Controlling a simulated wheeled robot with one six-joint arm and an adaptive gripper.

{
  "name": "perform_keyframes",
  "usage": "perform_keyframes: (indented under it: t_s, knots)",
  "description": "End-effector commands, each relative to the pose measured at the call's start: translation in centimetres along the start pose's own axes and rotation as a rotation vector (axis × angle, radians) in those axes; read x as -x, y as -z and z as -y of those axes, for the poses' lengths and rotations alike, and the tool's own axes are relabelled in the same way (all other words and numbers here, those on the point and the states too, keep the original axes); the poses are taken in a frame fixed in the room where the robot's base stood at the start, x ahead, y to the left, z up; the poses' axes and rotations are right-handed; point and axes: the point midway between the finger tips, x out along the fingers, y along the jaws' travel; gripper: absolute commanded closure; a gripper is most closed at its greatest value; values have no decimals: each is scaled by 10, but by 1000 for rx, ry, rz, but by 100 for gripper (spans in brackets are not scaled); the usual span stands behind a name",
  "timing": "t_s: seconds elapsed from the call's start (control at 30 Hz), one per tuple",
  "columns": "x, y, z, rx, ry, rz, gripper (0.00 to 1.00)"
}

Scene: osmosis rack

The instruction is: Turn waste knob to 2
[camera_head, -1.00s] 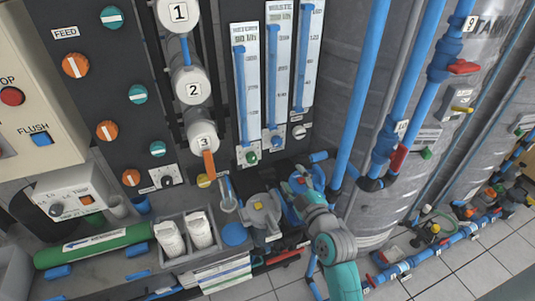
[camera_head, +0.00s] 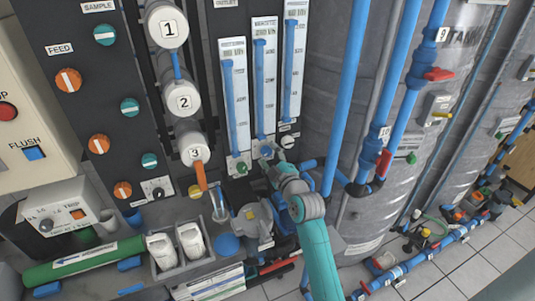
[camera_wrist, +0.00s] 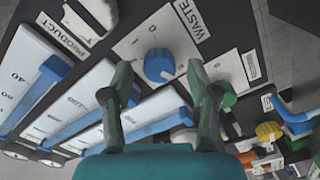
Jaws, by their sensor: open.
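The waste knob (camera_wrist: 158,65) is a blue knob on a white plate beside the label WASTE (camera_wrist: 192,20) in the wrist view. Small digits are printed around it; which one it points at I cannot tell. My gripper (camera_wrist: 159,72) is open, with one finger on each side of the knob in the picture. No contact shows, and the remaining distance is unclear. In the head view my gripper (camera_head: 270,156) is at the lower end of the middle flowmeter panel (camera_head: 265,90), largely hiding the knob there.
A green knob (camera_wrist: 222,95) sits close to the right finger. A white knob (camera_wrist: 96,14) is by the PRODUCT label (camera_wrist: 62,34). In the head view, a vertical blue pipe (camera_head: 347,95) stands right of my gripper, and a grey pump (camera_head: 252,222) is below.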

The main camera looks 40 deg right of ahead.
Motion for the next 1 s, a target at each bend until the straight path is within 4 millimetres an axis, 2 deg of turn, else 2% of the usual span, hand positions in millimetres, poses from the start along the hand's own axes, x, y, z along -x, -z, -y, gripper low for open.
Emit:
perform_keyframes:
  t_s: [0.2,0.5,0.57,0.73,0.77,1.0]
  knots:
    - [-16,0,0,0,-1,0,40]
    - [-17,0,0,0,0,0,40]
    - [-17,0,0,0,0,0,53]
    - [-17,0,0,0,0,0,95]
    - [-17,0,0,0,0,0,100]
    - [-17,0,0,-12,0,0,100]
